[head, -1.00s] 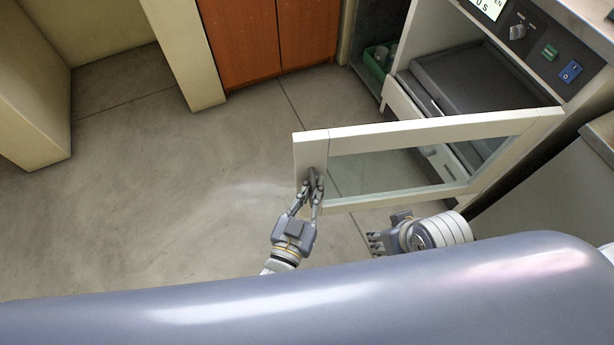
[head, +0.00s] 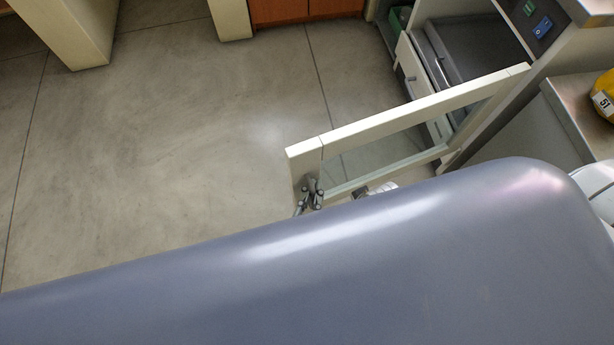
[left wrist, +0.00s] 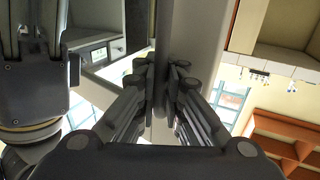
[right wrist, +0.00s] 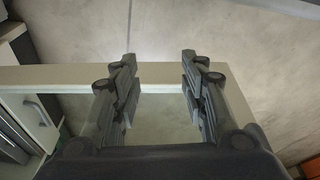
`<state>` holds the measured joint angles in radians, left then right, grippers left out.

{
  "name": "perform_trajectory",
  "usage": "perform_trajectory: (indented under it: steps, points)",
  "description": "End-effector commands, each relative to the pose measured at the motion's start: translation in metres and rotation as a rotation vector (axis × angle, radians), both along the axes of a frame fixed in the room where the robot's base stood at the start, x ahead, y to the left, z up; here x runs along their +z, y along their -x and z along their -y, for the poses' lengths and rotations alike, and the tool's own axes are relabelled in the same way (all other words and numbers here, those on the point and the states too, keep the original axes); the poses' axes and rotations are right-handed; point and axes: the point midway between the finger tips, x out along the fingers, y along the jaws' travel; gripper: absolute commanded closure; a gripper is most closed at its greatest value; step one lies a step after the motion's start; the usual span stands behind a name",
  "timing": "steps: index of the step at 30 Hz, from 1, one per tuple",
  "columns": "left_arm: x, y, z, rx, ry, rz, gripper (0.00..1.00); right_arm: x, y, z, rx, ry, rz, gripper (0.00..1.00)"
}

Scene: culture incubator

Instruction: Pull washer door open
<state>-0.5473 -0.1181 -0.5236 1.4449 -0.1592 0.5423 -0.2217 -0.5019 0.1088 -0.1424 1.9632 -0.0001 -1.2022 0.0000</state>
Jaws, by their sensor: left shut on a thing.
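The washer door (head: 410,112), a white frame around a glass pane, stands swung open from the washer front (head: 455,160). My left gripper (head: 312,188) is at the door's free end, shut on the door handle. The left wrist view shows its fingers (left wrist: 166,85) on either side of the handle bar (left wrist: 163,50). My right gripper is mostly hidden behind my body in the head view. In the right wrist view it is open and empty (right wrist: 159,70), with the door frame (right wrist: 60,76) and glass beyond its fingers.
A metal counter (head: 575,105) with a yellow object (head: 604,92) is at the right. Floor (head: 190,130) left of the door is clear. Orange cabinets (head: 300,8) stand at the back.

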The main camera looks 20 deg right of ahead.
Motion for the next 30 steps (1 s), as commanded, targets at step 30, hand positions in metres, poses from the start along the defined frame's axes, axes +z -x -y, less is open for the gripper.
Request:
perform_trajectory:
  steps: [30]
  points:
    - [-0.0007, 0.0103, -0.0008, -0.002, -0.001, 0.000, 0.70, -0.0064, 0.0017, 0.0009, 0.000, 0.001, -0.006, 0.60]
